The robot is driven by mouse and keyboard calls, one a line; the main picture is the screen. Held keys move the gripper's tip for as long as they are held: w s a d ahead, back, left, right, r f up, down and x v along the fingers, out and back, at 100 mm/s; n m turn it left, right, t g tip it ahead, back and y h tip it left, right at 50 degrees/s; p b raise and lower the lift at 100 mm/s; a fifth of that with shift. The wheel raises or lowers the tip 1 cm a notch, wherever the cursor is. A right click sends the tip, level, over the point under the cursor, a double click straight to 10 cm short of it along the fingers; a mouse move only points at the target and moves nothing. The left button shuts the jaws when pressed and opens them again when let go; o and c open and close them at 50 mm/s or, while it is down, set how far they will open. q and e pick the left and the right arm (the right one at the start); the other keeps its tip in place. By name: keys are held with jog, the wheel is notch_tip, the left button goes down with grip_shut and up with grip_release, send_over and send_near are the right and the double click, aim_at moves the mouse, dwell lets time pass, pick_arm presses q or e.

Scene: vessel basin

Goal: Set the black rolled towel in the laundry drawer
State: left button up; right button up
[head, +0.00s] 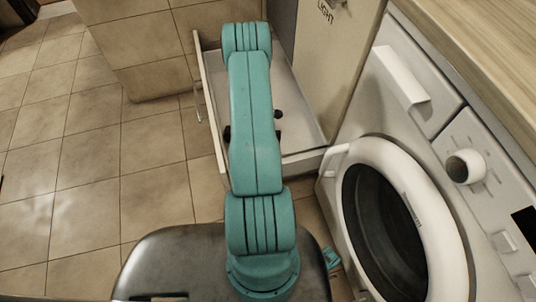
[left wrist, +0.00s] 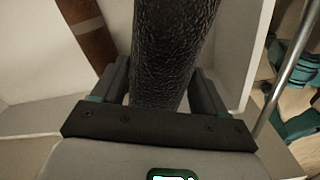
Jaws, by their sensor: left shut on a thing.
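The black rolled towel (left wrist: 176,40) has a rough, textured surface and fills the upper middle of the left wrist view. My left gripper (left wrist: 163,85) is shut on it, one finger on each side. The pale laundry drawer (head: 306,103) stands open in the head view, and its white inside walls (left wrist: 234,45) surround the towel in the left wrist view. In the head view my teal arm reaches over the drawer and hides most of the gripper and towel; only small dark bits show beside it. I cannot tell whether the towel touches the drawer floor. My right gripper is not in view.
A brown strip-like thing (left wrist: 90,32) lies left of the towel. The drawer's metal handle (head: 198,103) is on its left front. A white washing machine (head: 408,210) with a round door stands at right, under a wooden counter (head: 490,45). Tiled floor (head: 90,160) is clear at left.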

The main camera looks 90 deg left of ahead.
pick_arm(q)
notch_tip(320, 180, down, 10)
jog(key=b, duration=0.3)
jog(key=shift+r, duration=0.25)
jog(key=shift+f+b, duration=0.7)
jog(key=shift+f, duration=0.95)
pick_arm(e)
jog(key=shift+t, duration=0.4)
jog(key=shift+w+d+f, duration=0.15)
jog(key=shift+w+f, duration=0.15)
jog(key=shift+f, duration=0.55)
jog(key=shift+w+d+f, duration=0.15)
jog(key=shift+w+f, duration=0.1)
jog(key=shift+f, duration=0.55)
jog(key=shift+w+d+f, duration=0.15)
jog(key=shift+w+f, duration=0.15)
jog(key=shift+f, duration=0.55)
pick_arm(q)
jog(key=shift+f, duration=0.1)
jog(key=shift+f, duration=0.15)
jog(key=o, duration=1.1)
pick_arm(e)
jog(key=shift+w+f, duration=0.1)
